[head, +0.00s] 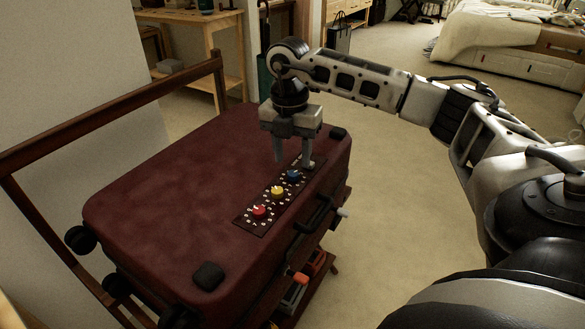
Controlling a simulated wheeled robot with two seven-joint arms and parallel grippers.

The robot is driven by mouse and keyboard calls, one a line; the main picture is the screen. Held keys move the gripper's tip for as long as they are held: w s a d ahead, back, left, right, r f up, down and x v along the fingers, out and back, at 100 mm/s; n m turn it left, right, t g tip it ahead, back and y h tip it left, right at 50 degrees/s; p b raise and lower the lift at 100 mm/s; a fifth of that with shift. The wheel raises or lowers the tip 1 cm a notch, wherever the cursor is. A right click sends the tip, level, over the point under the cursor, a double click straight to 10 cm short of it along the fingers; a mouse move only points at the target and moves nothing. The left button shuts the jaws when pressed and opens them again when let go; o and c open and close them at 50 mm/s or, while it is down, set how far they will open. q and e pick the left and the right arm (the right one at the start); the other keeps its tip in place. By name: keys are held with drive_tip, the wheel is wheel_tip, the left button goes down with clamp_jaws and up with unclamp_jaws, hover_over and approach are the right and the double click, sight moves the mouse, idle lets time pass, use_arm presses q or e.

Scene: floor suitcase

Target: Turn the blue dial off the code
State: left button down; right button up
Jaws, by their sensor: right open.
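A dark red suitcase (165,190) lies flat on a wooden rack. A dark code panel (244,219) near its front right edge carries a red dial (259,211), a yellow dial (277,192) and a blue dial (294,175) in a row, with small white marks around them. The blue dial is the farthest of the three. My right gripper (293,163) points down just beyond the blue dial, its fingers apart and empty. I cannot tell whether a finger touches the panel. The panel's far end is partly hidden by the fingers. My left gripper is not in view.
The rack's wooden rail (110,109) rises along the suitcase's far left side. A handle (318,213) is on the suitcase's front side. Tools with orange parts (300,278) lie on a shelf below. Carpet to the right is clear.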

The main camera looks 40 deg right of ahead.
sight(293, 173)
drive_tip(key=shift+f, duration=1.8)
clamp_jaws()
